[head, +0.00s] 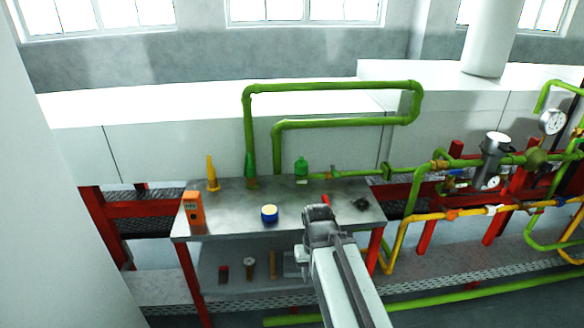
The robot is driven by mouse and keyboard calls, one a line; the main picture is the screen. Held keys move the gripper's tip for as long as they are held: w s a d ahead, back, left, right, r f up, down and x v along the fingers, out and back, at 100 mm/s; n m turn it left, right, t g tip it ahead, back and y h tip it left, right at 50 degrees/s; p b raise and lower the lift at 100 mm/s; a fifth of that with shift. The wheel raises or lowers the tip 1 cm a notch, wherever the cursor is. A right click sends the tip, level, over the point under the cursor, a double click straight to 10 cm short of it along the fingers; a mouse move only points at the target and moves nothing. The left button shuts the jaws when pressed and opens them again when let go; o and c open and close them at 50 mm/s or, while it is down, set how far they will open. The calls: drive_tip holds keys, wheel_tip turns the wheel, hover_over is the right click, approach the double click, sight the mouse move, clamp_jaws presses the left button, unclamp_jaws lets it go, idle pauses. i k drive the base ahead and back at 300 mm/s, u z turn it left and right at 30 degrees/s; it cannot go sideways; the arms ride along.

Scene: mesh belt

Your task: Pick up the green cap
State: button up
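I cannot single out a separate green cap with certainty. Green things on the grey metal table (235,215) are a small green bottle-like piece (301,168) with a pale band near its base, and a narrow green tapered piece (250,168) at the pipe's left end. My gripper (320,214) is in front of the table's right half, nearer to me than both. Its fingers are small and seen from behind, so their opening does not show. Nothing is visibly held.
Green pipes (330,87) rise behind; yellow pipes (440,215) run at the right. Small tools lie on the lower shelf (215,255).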

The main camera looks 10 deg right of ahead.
sight(301, 166)
drive_tip(key=u, duration=4.15)
drive_tip(key=k, duration=2.75)
drive_tip(key=z, duration=0.9)
drive_tip(key=i, duration=0.95)
